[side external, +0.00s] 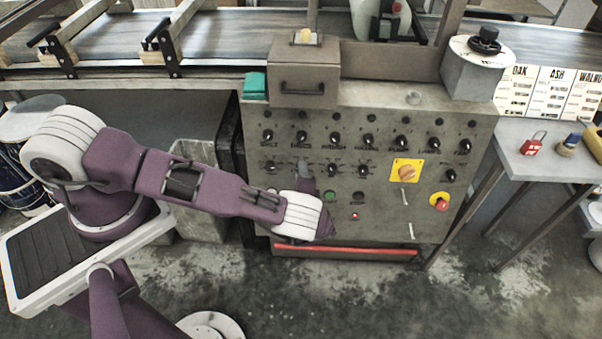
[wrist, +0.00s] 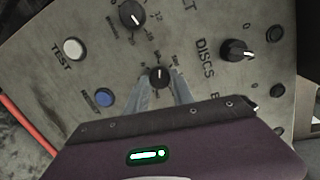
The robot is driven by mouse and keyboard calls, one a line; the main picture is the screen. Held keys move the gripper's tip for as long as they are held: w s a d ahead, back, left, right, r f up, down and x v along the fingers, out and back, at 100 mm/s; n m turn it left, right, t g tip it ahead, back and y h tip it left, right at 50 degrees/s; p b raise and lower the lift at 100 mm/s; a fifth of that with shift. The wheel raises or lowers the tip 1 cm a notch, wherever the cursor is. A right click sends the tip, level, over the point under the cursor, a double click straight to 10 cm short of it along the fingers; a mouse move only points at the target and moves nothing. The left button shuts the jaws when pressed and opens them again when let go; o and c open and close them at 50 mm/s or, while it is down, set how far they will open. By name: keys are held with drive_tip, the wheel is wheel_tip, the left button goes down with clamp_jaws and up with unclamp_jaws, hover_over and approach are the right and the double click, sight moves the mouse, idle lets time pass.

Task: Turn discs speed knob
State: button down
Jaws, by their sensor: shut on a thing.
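A small dark round knob (wrist: 159,77) with a white pointer line and a printed scale is on the grey panel in the wrist view. It sits below the DISCS label (wrist: 205,58). The pale fingers of my gripper (wrist: 160,88) are on both sides of it, shut on it. In the side external view my gripper (side external: 305,172) is against the lower knob row of the control panel (side external: 390,125); there the knob is hidden behind it. A larger black knob (wrist: 236,50) is above the DISCS label.
A similar scaled knob (wrist: 132,15) is beside the held one. A white TEST button (wrist: 73,48) and blue RESET button (wrist: 104,97) are nearby. A yellow-backed switch (side external: 406,171) and a red stop button (side external: 440,202) are at the panel's right.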

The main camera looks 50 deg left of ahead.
drive_tip(key=m+t, duration=0.1)
drive_tip(key=m, duration=0.9)
drive_tip(key=m+t, duration=0.1)
drive_tip(key=m, duration=0.8)
drive_tip(key=m+t, duration=0.1)
drive_tip(key=m, duration=0.9)
drive_tip(key=shift+s+f+m+h, duration=0.15)
drive_tip(key=shift+f+m+h, duration=0.05)
drive_tip(key=shift+m+h, duration=0.1)
drive_tip(key=shift+a, duration=0.1)
drive_tip(key=c, duration=1.1)
unclamp_jaws()
drive_tip(key=shift+t, duration=0.3)
drive_tip(key=v, duration=0.7)
drive_tip(key=shift+s, duration=0.1)
